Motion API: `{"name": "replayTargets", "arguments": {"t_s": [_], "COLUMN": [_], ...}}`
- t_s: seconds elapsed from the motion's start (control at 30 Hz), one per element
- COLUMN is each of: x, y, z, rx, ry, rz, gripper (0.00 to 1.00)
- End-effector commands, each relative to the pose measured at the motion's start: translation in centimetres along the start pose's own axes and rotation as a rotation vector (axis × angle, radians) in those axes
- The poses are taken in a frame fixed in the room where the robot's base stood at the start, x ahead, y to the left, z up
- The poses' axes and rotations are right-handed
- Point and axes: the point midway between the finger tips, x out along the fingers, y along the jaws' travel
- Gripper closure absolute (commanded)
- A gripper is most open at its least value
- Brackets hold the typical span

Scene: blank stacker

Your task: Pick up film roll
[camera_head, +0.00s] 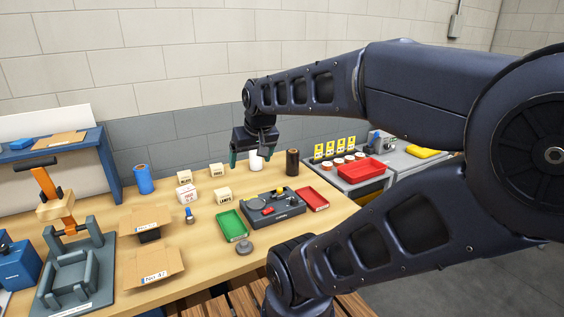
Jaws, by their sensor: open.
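My gripper (251,158) points down over the back of the wooden table, its fingers apart. A white roll (257,164) stands upright there and shows between the fingertips, partly hidden; I cannot tell whether it is between them or behind them. A dark brown roll (292,162) stands upright just to the right of my gripper. A blue roll (144,180) stands upright farther left, near the back edge. The picture does not show which of these rolls is the film roll.
Small labelled boxes (223,195) stand left of my gripper. A grey device (272,208) lies in front, between a green tray (232,225) and a red tray (312,199). Open cardboard boxes (150,262) and a grey fixture (75,272) fill the left. My arm hides part of the right side.

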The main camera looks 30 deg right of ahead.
Motion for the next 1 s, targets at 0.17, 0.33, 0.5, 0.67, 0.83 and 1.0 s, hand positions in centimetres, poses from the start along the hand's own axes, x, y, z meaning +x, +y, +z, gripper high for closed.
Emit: {"name": "replayTargets", "arguments": {"t_s": [0.17,0.33,0.5,0.67,0.83,1.0], "x": [2.8,5.8,9.0,12.2,15.8,19.4], "y": [-0.3,0.1,1.1,2.6,4.9,7.7], "z": [-4.8,-9.6,-13.9,-17.6,-20.8,-23.2], "rx": [0.068,0.153,0.246,0.335,0.427,0.513], "ry": [0.072,0.156,0.241,0.32,0.403,0.487], "rz": [-0.055,-0.088,-0.096,-0.079,-0.035,0.036], "gripper": [0.14,0.14,0.14,0.14,0.14,0.14]}}
